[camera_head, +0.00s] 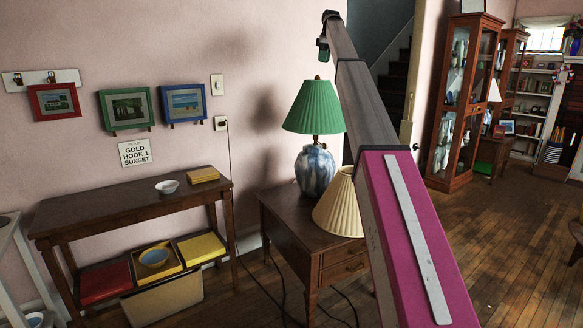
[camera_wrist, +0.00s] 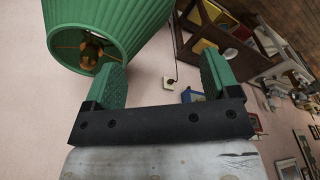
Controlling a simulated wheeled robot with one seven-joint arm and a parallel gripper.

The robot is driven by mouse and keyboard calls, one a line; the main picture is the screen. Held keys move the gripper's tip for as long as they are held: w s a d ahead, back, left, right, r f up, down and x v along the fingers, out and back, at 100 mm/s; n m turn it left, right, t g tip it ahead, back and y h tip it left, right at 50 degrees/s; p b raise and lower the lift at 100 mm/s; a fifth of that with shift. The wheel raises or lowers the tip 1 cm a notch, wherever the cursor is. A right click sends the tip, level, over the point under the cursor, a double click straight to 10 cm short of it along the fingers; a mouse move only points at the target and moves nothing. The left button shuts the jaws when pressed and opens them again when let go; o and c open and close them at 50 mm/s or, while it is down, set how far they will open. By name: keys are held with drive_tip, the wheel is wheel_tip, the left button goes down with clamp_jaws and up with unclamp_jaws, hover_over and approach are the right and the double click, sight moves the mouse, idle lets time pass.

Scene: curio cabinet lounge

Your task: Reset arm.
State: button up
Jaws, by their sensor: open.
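My arm (camera_head: 408,225) reaches up and away from the lower right of the head view. My gripper (camera_head: 322,48) is small at its far end, raised above the green lamp in the picture. The green lampshade (camera_wrist: 105,28) fills the upper left there, partly behind the left finger. I cannot tell whether they touch. In the head view, the green-shaded lamp (camera_head: 315,110) stands upright on a wooden side table (camera_head: 290,225).
A cream lampshade (camera_head: 340,208) sits beside the blue-white lamp base, partly hidden by my arm. A console table (camera_head: 110,205) holds a white bowl (camera_head: 167,186) and yellow box (camera_head: 203,175). Framed pictures hang above. Glass cabinets (camera_head: 462,95) stand right; the wooden floor (camera_head: 510,235) has free room.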

drive_tip(key=s+d+f+m, duration=0.15)
drive_tip(key=s+f, duration=0.55)
drive_tip(key=f, duration=1)
drive_tip(key=s+f+m, duration=0.3)
drive_tip(key=s+f, duration=0.5)
drive_tip(key=f, duration=0.8)
drive_tip(key=s+f+m, duration=0.3)
drive_tip(key=s+f, duration=0.4)
drive_tip(key=f, duration=1)
drive_tip(key=s+f+m, duration=0.2)
drive_tip(key=s+f, duration=0.7)
drive_tip(key=s, duration=0.4)
drive_tip(key=s+d+f+m+h, duration=0.1)
drive_tip(key=s+f+m, duration=0.1)
drive_tip(key=s+f, duration=0.6)
drive_tip(key=s+d+f+m, duration=0.1)
drive_tip(key=s+f+m, duration=0.2)
drive_tip(key=s+f, duration=0.6)
drive_tip(key=s, duration=1)
drive_tip(key=shift+f+g+h, duration=0.3)
drive_tip(key=shift+f+h, duration=0.05)
drive_tip(key=shift+h, duration=0.05)
drive_tip(key=shift+c, duration=0.4)
